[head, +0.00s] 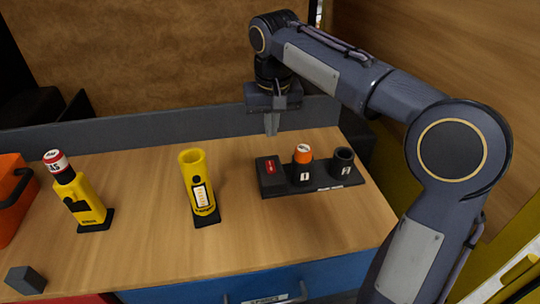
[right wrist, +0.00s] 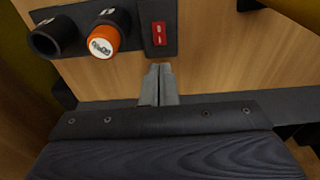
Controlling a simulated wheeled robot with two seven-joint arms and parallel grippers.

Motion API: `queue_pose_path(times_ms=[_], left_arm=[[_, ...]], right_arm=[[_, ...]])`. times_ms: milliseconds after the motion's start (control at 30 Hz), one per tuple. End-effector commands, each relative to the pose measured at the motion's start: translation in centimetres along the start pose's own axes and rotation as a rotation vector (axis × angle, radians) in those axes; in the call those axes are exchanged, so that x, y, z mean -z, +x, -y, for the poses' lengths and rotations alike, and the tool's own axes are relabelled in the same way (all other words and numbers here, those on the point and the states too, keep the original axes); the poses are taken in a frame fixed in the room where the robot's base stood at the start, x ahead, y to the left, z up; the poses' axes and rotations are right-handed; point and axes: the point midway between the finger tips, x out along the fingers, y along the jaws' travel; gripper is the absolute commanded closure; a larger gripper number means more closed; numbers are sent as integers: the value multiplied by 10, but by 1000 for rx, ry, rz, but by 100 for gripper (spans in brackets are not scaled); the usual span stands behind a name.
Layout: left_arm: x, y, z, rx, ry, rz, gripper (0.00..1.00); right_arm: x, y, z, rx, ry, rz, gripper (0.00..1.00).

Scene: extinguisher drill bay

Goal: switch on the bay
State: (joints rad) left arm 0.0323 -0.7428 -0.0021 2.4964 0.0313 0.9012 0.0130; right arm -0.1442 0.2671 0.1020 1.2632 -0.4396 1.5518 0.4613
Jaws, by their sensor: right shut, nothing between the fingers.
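A black panel (head: 325,185) lies on the wooden table at the right. At its left end is a red rocker switch (head: 271,167), which also shows in the right wrist view (right wrist: 159,34). In the middle an orange-capped cylinder (head: 303,153) stands in the socket marked 1; the socket marked 2 (head: 343,160) is empty. My right gripper (head: 271,130) is shut and empty, pointing down above the table's back part, behind the switch and apart from it. In the right wrist view its fingertips (right wrist: 158,70) are together near the panel's edge. My left gripper is not in view.
A yellow tube holder (head: 196,183) stands mid-table. A yellow holder (head: 83,203) with a red-and-white-capped cylinder (head: 57,163) is to its left. An orange box (head: 12,200) and a dark block (head: 27,279) are at the left. A grey ledge (head: 150,138) runs along the back.

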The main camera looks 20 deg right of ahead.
Motion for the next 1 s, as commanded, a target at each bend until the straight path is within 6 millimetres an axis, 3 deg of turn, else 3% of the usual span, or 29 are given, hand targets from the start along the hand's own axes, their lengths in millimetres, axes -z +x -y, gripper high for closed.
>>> queue_pose_path(times_ms=[33,200,433,633,1000], left_arm=[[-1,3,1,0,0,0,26],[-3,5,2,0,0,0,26],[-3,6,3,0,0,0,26],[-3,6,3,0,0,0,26],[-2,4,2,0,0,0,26]], right_arm=[[-1,14,0,-2,0,5,100],[-1,50,0,-2,1,4,100],[-1,85,0,-1,2,3,100],[0,96,0,0,2,1,100],[0,96,0,0,2,5,100]])
